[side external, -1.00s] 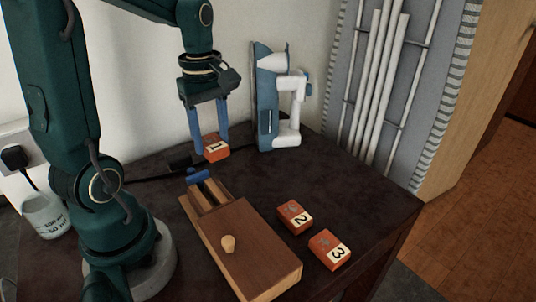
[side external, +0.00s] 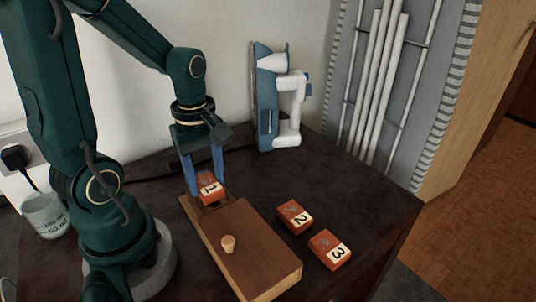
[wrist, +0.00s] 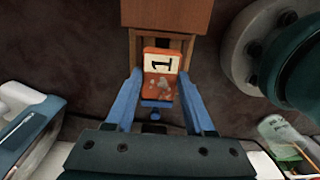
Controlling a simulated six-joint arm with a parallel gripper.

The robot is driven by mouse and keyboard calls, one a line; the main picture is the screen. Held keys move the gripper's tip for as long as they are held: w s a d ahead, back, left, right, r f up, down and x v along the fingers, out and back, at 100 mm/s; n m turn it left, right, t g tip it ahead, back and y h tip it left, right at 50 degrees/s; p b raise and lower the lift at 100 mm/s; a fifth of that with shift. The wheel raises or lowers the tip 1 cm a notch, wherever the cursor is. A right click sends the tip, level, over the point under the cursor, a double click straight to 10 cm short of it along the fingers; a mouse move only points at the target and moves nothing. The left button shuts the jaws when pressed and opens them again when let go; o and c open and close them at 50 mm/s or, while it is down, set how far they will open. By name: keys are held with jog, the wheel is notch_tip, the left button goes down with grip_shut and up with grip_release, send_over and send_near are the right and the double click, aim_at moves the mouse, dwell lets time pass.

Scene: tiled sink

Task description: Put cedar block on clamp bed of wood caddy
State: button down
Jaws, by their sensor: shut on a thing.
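The block marked 1 (side external: 209,188), orange-red with a white label, is between the blue fingers of my gripper (side external: 205,182), which is shut on it. It also shows in the wrist view (wrist: 160,78), over the open end of the wooden caddy. The wood caddy (side external: 250,245) has a brown lid with a light knob and an open slotted end, largely hidden by the block and fingers. Whether the block touches the caddy bed cannot be told. Two similar blocks, marked 2 (side external: 294,216) and 3 (side external: 329,250), lie on the table right of the caddy.
A beaker (side external: 44,215) stands at the left by my base. A cable runs along the wall.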

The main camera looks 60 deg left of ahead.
aim_at(207, 183)
jog(key=shift+f, duration=0.3)
jog(key=shift+f, duration=0.1)
jog(key=shift+c, duration=1.3)
grip_release()
notch_tip(207, 183, up, 12)
jog(key=s+d+f+m+t, duration=0.1)
jog(key=d+m+t, duration=0.4)
jog(key=m, duration=1.3)
jog(key=d, duration=0.3)
jog(key=shift+f+t, duration=0.2)
jog(key=shift+t, duration=0.1)
jog(key=shift+s, duration=0.1)
